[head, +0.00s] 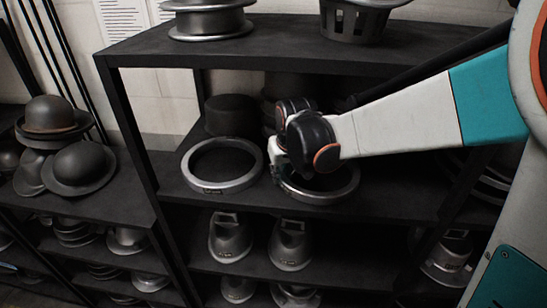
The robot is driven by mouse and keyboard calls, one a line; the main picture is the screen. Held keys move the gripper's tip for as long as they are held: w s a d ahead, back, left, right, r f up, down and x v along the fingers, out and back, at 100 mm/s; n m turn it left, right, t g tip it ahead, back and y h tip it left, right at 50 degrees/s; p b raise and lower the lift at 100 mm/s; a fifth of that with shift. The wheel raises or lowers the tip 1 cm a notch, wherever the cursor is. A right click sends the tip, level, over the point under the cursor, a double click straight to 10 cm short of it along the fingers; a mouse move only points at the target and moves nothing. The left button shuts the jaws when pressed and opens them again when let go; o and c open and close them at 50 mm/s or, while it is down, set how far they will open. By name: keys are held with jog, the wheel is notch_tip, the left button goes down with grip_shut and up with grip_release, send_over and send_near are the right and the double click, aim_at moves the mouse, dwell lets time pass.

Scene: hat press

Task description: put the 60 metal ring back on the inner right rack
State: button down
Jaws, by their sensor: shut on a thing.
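A metal ring (325,196) is in my gripper (279,172), in the head view. The gripper is shut on the left side of its rim. The ring looks nearly flat at the middle shelf (385,204) of the dark rack; I cannot tell whether it touches the shelf. My wrist covers the far part of this ring, and no number on it is readable. A second metal ring (214,188) with a small label on its front lies flat on the same shelf to the left, with a small gap between the two.
Dark round blocks (231,114) stand behind the rings. The upper shelf (250,48) hangs over them and carries metal moulds. Metal moulds (290,244) stand on the shelf below. A rack post (134,131) is at the left, with hats (80,167) beyond it.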

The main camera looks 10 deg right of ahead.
jog(key=c, duration=1.5)
grip_release()
jog(key=v, duration=0.7)
jog(key=shift+s+r, duration=0.15)
jog(key=shift+r, duration=0.1)
jog(key=shift+s+d+r, duration=0.1)
jog(key=shift+s, duration=0.1)
jog(key=shift+s+d+m+t, duration=0.35)
jog(key=shift+s+d, duration=0.65)
jog(key=shift+s, duration=2.3)
jog(key=shift+s+d+m+t, duration=0.2)
jog(key=shift+s+d+t, duration=0.55)
jog(key=shift+s, duration=2.55)
jog(key=shift+s+d+m+t, duration=0.25)
jog(key=shift+s+d, duration=0.95)
jog(key=shift+s, duration=2.1)
